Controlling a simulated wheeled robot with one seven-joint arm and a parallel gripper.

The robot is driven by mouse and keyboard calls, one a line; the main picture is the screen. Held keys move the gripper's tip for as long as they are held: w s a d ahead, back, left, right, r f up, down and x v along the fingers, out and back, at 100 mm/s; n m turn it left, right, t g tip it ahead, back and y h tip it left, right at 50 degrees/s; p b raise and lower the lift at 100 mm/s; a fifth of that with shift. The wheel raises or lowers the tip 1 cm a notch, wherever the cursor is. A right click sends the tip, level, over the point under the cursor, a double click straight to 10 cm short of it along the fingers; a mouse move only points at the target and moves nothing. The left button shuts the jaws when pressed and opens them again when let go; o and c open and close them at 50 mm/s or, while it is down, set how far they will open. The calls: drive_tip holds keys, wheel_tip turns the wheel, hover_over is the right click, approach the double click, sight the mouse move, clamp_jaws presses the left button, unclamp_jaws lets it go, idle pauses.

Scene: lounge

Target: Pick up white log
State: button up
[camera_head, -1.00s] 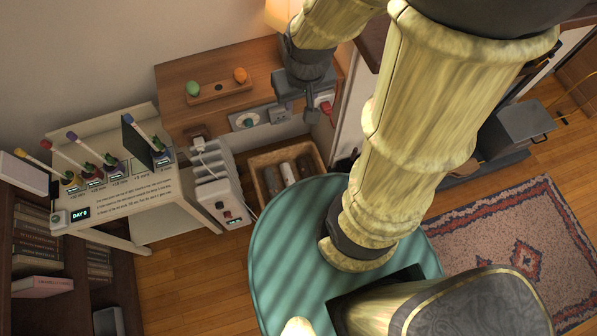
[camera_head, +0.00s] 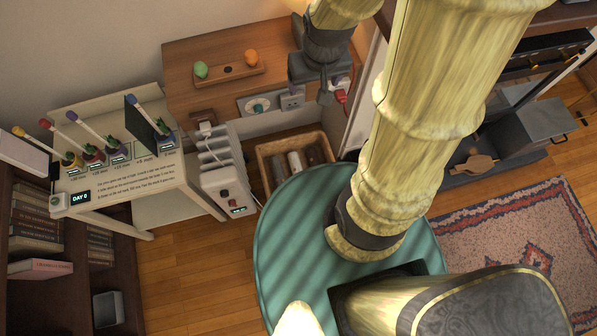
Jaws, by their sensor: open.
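The white log (camera_head: 295,162) lies in a wooden crate (camera_head: 264,155) on the floor, between darker logs. My gripper (camera_head: 325,88) hangs from my arm above and a little to the right of the crate, near the right end of the wooden cabinet. It is open and apart from the log. Its fingertips are small and hard to make out from this angle.
A white heater (camera_head: 222,180) stands just left of the crate. A cream table (camera_head: 125,190) with potted plants stands left. My teal base is in front. A rug (camera_head: 510,250) lies right.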

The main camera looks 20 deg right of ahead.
drive_tip(key=b+x, duration=2.3)
drive_tip(key=x, duration=1.5)
drive_tip(key=g+b, duration=0.1)
drive_tip(key=b, duration=2)
hover_over(298, 173)
drive_tip(key=s, duration=0.2)
wheel_tip(298, 173, down, 36)
drive_tip(key=shift+r, duration=0.15)
drive_tip(key=shift+d, duration=0.1)
drive_tip(key=f+b, duration=0.2)
drive_tip(key=f, duration=0.1)
drive_tip(key=w+f+b, duration=0.1)
drive_tip(key=f+b, duration=0.1)
drive_tip(key=f, duration=0.2)
drive_tip(key=f+b, duration=0.2)
drive_tip(key=f, duration=0.2)
drive_tip(key=shift+w+f, duration=0.2)
drive_tip(key=shift+f, duration=0.05)
drive_tip(key=f+b, duration=0.1)
drive_tip(key=f, duration=0.1)
drive_tip(key=f+b, duration=0.2)
drive_tip(key=f, duration=0.1)
drive_tip(key=shift+w+f, duration=0.35)
drive_tip(key=shift+f, duration=0.05)
